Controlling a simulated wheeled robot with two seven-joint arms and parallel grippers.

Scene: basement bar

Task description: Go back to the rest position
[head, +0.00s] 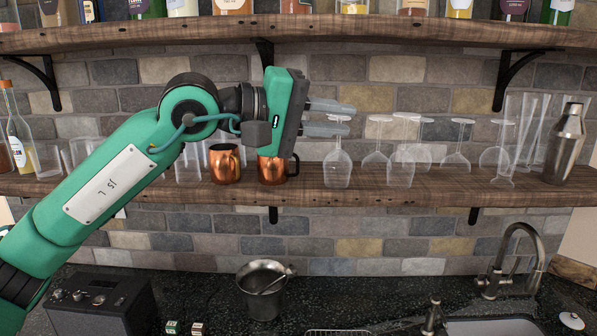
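My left gripper (340,118) is in front of the middle wooden shelf, with its two grey fingers pointing right and a clear gap between them. It is open. An upside-down wine glass (338,168) stands on the shelf, its foot level with the fingertips. I cannot tell whether the fingers touch it, but they are not closed on it. My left arm reaches in from the lower left, and the gripper body partly hides a copper mug (272,169). My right gripper is not in view.
The middle shelf (400,192) also holds another copper mug (225,164), several upside-down glasses and a steel shaker (565,145). A bottle shelf (420,31) runs above. On the dark counter below are a metal bucket (262,302), a black radio (100,303) and a sink tap (497,262).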

